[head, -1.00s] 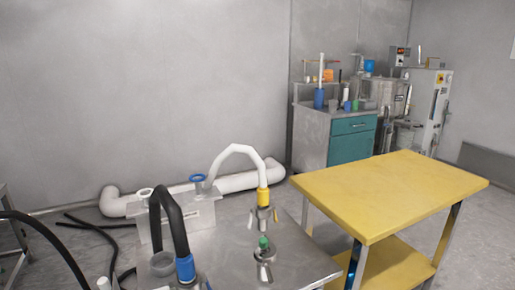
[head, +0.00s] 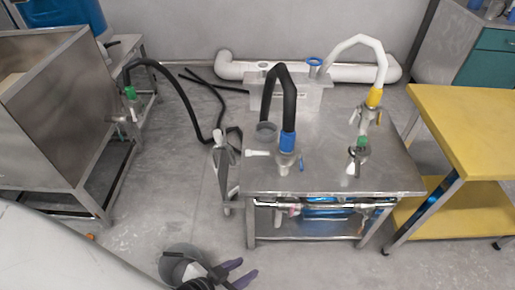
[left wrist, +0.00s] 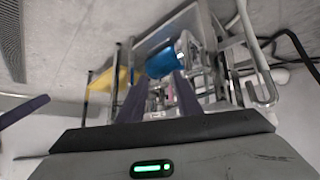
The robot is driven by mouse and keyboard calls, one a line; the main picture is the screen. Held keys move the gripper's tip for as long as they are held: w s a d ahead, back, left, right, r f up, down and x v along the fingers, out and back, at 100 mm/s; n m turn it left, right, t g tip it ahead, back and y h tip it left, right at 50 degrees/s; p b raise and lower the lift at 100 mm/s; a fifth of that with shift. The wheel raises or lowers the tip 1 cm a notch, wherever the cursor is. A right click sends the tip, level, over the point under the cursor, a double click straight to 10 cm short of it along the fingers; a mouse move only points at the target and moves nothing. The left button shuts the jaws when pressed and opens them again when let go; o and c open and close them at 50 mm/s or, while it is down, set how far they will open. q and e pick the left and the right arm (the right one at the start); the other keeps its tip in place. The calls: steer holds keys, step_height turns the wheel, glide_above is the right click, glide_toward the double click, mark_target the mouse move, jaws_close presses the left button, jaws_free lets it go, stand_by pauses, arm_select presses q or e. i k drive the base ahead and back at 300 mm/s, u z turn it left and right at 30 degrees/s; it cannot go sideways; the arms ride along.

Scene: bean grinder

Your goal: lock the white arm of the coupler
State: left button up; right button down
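A coupler (head: 287,160) stands near the front of the metal table (head: 330,182), under a black hose with a blue collar (head: 287,142). Its white arm (head: 258,153) sticks out to the left, roughly level. A blue arm (head: 302,165) hangs at its right side. My left gripper (head: 236,273) is low at the bottom of the head view, in front of the table and well apart from the coupler. Its purple fingers are spread and empty; they also show in the left wrist view (left wrist: 160,95). A purple piece at that view's left edge may belong to my right gripper.
A yellow table (head: 470,125) is at the right, a metal cabinet (head: 55,110) at the left.

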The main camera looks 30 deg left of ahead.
mark_target(249, 152)
steer(key=z, duration=2.2)
steer(key=i, duration=0.65)
steer(key=u, duration=3.1)
